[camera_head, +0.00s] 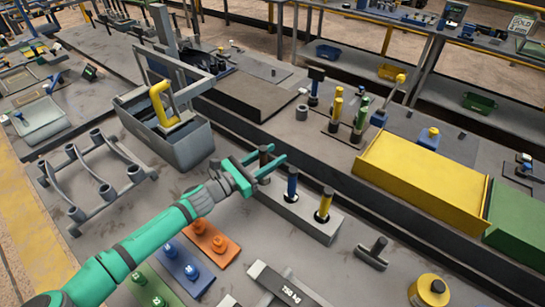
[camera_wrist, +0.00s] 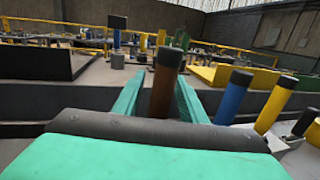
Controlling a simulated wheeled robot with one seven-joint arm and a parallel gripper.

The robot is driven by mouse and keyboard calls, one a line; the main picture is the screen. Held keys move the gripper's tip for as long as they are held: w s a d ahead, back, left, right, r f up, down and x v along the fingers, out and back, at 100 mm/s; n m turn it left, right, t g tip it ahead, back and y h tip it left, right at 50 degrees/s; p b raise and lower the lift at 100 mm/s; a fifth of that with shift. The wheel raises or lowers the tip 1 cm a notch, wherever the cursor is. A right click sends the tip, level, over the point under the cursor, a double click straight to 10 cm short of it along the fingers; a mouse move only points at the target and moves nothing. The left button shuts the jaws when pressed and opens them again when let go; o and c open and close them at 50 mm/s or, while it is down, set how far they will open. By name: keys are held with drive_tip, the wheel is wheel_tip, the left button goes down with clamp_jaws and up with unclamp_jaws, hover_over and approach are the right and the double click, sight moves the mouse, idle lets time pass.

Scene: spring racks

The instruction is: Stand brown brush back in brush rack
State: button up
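The brown brush (camera_wrist: 162,92) has a dark cap and stands roughly upright between the fingers of my gripper (camera_wrist: 158,95) in the wrist view. Its dark top (camera_head: 265,149) shows between the fingertips in the head view. My gripper (camera_head: 270,160) is open around it, with a gap at the left finger; contact at the right finger cannot be told. The brush rack (camera_head: 284,207) is a pale grey block below and beside my gripper. A blue brush (camera_head: 292,185) and a yellow brush (camera_head: 324,204) stand in it. The brown brush's lower end is hidden.
A grey bin (camera_head: 185,145) with a yellow handle (camera_head: 160,104) is behind left. A grey tube rack (camera_head: 100,180) stands left. A yellow bin (camera_head: 425,185) lies right, and a dark T-shaped piece (camera_head: 373,250) is in front of it. Orange and blue plates lie nearer.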

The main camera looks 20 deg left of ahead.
drive_tip(key=v, duration=1.1)
drive_tip(key=shift+s, duration=0.25)
drive_tip(key=shift+a+f, duration=0.1)
drive_tip(key=shift+a, duration=0.05)
